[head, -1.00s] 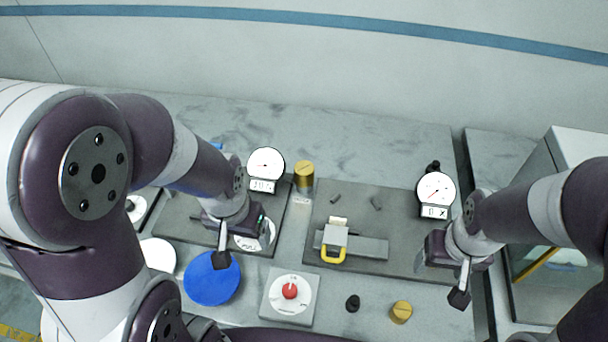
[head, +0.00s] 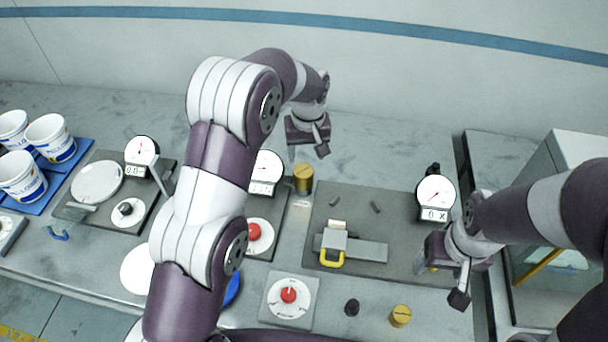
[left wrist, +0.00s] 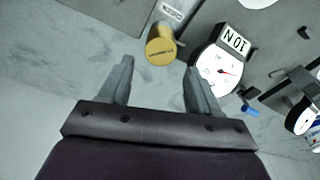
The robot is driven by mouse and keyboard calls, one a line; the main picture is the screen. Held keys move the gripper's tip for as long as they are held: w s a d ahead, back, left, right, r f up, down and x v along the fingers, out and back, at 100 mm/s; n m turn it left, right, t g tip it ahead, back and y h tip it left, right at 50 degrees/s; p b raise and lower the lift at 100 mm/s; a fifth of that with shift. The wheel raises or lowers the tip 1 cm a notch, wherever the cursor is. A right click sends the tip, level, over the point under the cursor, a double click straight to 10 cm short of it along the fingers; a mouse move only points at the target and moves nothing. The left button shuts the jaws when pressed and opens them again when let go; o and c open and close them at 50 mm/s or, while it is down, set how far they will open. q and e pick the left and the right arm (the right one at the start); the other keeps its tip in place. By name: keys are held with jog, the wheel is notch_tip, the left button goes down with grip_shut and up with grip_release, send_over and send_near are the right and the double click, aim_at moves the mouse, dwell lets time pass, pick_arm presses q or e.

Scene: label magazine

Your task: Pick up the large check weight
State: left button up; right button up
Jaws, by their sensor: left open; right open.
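The large check weight, a brass cylinder (head: 303,179), stands upright at the back of the bench beside a dial gauge. It also shows in the left wrist view (left wrist: 161,48), just beyond the fingertips and about midway across the gap between them. My left gripper (head: 312,146) is open and empty, raised above and behind the weight, not touching it. The left wrist view shows its two fingers (left wrist: 158,70) spread apart. My right gripper (head: 446,280) is open at the right edge of the dark plate. A smaller brass weight (head: 400,315) stands at the front.
A dial gauge (head: 266,167) stands close left of the large weight; another (head: 435,192) stands at right. A grey fixture with a yellow handle (head: 332,257) sits on the dark plate. White buckets (head: 50,138) stand far left. The bench behind the weight is clear.

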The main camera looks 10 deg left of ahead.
pick_arm(q)
notch_tip(320, 180, up, 3)
jog(key=w+n, duration=0.2)
jog(key=n+p, duration=0.1)
jog(key=p, duration=0.2)
send_over(304, 170)
jog(key=f, duration=0.7)
jog(key=shift+s+f, duration=0.2)
jog(key=shift+f, duration=0.1)
notch_tip(304, 170, down, 4)
jog(key=shift+s+r+p, duration=0.1)
jog(key=shift+p, duration=0.85)
jog(key=shift+f, duration=0.4)
jog(key=shift+w+f, duration=0.2)
grip_shut()
jog(key=shift+w+r, duration=0.1)
jog(key=shift+r, duration=0.05)
pick_arm(e)
jog(key=r, duration=0.5)
jog(key=shift+s, duration=0.3)
